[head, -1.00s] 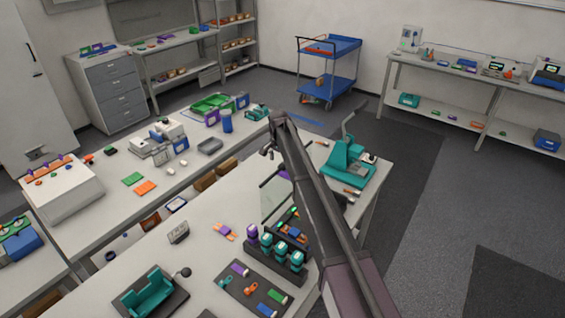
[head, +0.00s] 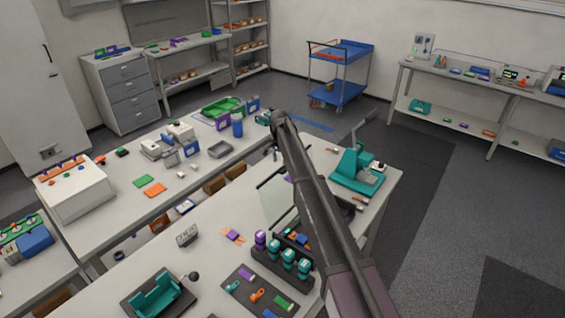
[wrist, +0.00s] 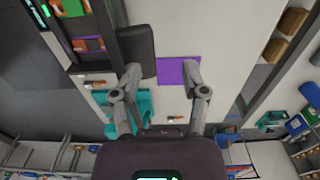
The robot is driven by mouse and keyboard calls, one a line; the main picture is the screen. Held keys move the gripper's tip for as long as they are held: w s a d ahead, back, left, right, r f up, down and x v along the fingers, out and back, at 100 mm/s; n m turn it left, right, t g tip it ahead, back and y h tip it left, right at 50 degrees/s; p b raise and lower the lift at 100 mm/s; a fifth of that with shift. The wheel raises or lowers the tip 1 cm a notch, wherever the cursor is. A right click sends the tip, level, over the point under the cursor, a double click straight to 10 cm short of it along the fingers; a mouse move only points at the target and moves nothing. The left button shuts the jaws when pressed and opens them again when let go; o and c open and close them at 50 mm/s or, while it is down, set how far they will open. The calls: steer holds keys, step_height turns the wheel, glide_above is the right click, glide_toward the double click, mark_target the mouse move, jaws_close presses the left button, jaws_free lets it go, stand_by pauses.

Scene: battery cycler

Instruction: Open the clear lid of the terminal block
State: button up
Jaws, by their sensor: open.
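My gripper (wrist: 161,75) is open in the wrist view, its two grey fingers spread wide with nothing held between them. A purple square (wrist: 178,70) and the end of a dark slab (wrist: 137,45) show between and beyond the fingertips. A pale, see-through panel (head: 276,205) with a dark edge stands tilted on the near bench, just left of my arm. It may be the clear lid, but I cannot tell for sure. The terminal block itself is not clearly visible; my arm covers that part of the bench.
A black rack (head: 268,270) of purple and teal cylinders stands in front of the panel. A teal press (head: 357,172) is at the bench's right end. A teal cradle (head: 160,294) and a tool mat (head: 240,276) lie nearer. A blue trolley (head: 343,92) stands beyond.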

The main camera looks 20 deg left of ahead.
steer(key=w+a+r+p, duration=0.1)
steer(key=w+a, duration=0.1)
steer(key=a, duration=0.4)
steer(key=shift+r+p, duration=0.3)
steer(key=shift+r, duration=0.05)
stand_by(0.5)
steer(key=shift+d+r, duration=0.1)
stand_by(0.5)
